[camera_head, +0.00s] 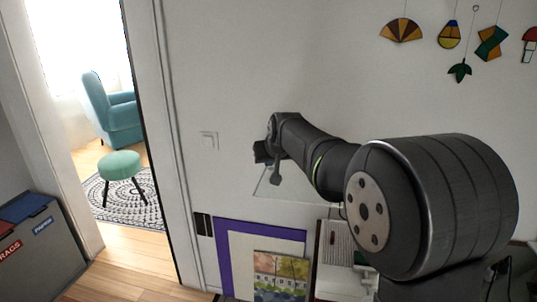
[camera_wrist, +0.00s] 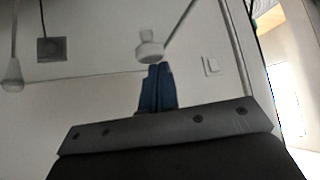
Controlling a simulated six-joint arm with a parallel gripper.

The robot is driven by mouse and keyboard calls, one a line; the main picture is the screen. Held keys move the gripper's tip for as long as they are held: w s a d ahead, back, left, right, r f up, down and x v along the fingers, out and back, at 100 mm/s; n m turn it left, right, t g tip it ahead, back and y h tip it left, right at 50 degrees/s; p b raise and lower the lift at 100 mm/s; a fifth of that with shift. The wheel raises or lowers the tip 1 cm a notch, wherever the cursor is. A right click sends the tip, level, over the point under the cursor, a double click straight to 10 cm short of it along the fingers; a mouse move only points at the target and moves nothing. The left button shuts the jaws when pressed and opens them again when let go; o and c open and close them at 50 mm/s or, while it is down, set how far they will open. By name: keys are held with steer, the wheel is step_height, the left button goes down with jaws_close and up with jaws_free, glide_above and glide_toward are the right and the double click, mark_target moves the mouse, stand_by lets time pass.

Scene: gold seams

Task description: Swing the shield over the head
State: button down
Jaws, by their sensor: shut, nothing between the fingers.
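A clear, thin-edged panel (camera_head: 268,188), which looks like the shield, shows faintly against the white wall just below my gripper in the head view. My gripper (camera_wrist: 158,68) shows in the wrist view as two blue fingers pressed together, with nothing between them. A pale round knob (camera_wrist: 150,50) with a thin rod appears just beyond the fingertips; I cannot tell whether they touch. In the head view my gripper (camera_head: 261,152) is small and dark, and its fingers are not clear. I cannot make out the head with certainty.
A light switch (camera_head: 208,140) is on the wall behind. A purple-edged board (camera_head: 222,240) and a painting (camera_head: 280,277) lie below. A doorway at left shows a green stool (camera_head: 122,165). A grey bin (camera_head: 45,250) stands at lower left. Glass ornaments (camera_head: 449,36) hang at upper right.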

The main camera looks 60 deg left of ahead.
mark_target(318, 203)
steer(key=shift+s+d, duration=0.1)
steer(key=shift+d, duration=0.3)
steer(key=shift+d, duration=0.2)
